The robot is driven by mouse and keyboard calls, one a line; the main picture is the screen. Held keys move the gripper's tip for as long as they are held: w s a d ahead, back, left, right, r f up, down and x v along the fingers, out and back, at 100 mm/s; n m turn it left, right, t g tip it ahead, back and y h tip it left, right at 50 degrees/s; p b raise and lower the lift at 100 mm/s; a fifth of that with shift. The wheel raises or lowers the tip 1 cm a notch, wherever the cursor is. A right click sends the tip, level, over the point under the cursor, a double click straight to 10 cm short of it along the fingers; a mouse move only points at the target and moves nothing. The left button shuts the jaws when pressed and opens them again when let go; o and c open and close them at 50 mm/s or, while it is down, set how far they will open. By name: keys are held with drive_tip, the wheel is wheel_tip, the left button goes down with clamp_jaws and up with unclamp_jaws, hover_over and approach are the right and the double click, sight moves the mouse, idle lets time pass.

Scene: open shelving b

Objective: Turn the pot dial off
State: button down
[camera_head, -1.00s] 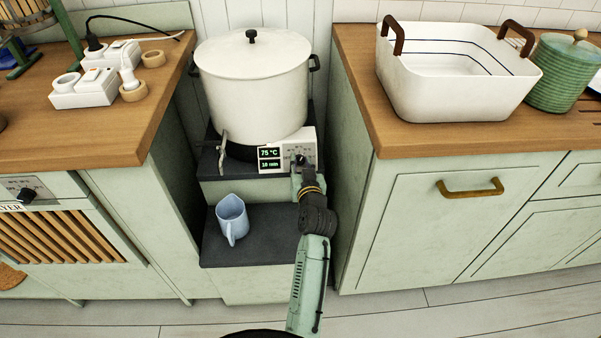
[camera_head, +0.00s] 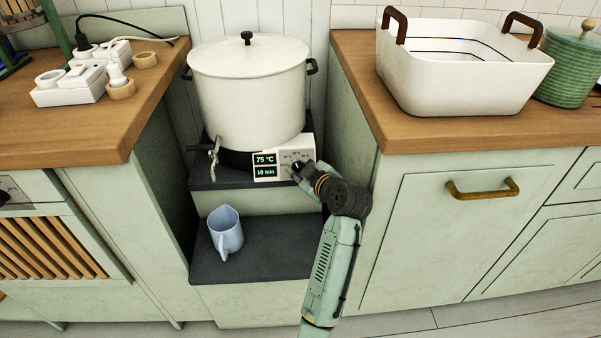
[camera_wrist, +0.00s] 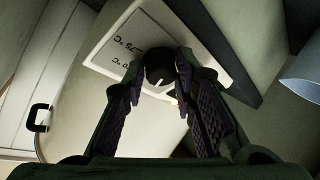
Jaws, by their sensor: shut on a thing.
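The white pot (camera_head: 247,90) with a lid and black handles stands on the upper dark step. Its control panel (camera_head: 270,158) at the front right shows 75 °C and 10 min. The black dial (camera_wrist: 159,70), with a white pointer line, sits on the panel; it shows between the fingertips in the wrist view. My gripper (camera_wrist: 160,72) is shut on the dial, one finger on each side. In the head view my gripper (camera_head: 298,172) is at the panel's lower right and partly covers the dial.
A blue pitcher (camera_head: 226,232) stands on the lower dark step (camera_head: 277,243), left of my arm. A metal tap (camera_head: 213,152) sticks out at the pot's front left. Wooden counters flank the recess; a white basin (camera_head: 455,75) stands on the right one (camera_head: 400,125).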

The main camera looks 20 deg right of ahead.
drive_tip(key=shift+n+g, duration=0.3)
drive_tip(key=shift+n, duration=0.3)
drive_tip(key=c, duration=1.3)
unclamp_jaws()
wheel_tip(320, 180, up, 10)
